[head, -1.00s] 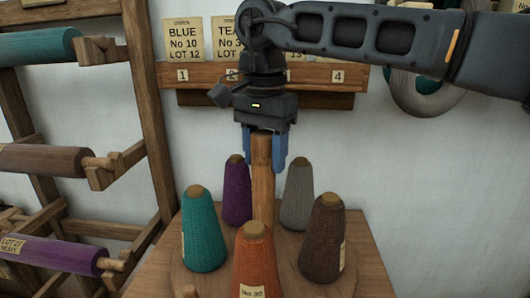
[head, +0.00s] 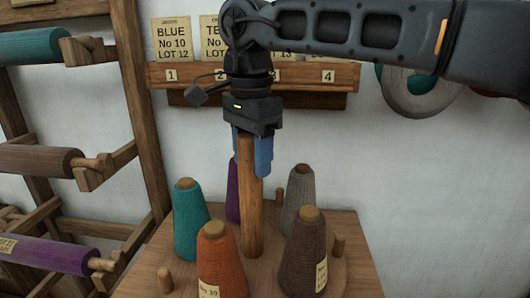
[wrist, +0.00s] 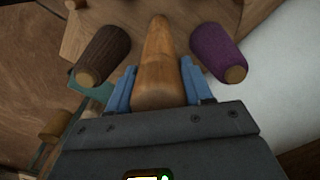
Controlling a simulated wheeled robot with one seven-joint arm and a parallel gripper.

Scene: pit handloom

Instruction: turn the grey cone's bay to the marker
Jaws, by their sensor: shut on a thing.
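The grey cone (head: 299,201) stands upright at the back right of a wooden turntable (head: 262,283). A brown cone (head: 303,255), an orange cone (head: 220,262), a teal cone (head: 189,222) and a partly hidden purple cone (head: 232,192) stand around the central wooden post (head: 250,205). My gripper (head: 251,155) is shut on the top of this post, its blue fingers either side. The wrist view shows the post (wrist: 158,55) between the fingers, with the brown cone (wrist: 104,48) and purple cone (wrist: 218,48) beside it. I cannot make out the marker.
Short wooden pegs (head: 339,245) stand between some cones. A wooden rack with yarn rolls (head: 40,160) is at the left. A numbered rail (head: 300,78) with cards is on the wall behind. The white wall at right is clear below the hanging ring (head: 420,100).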

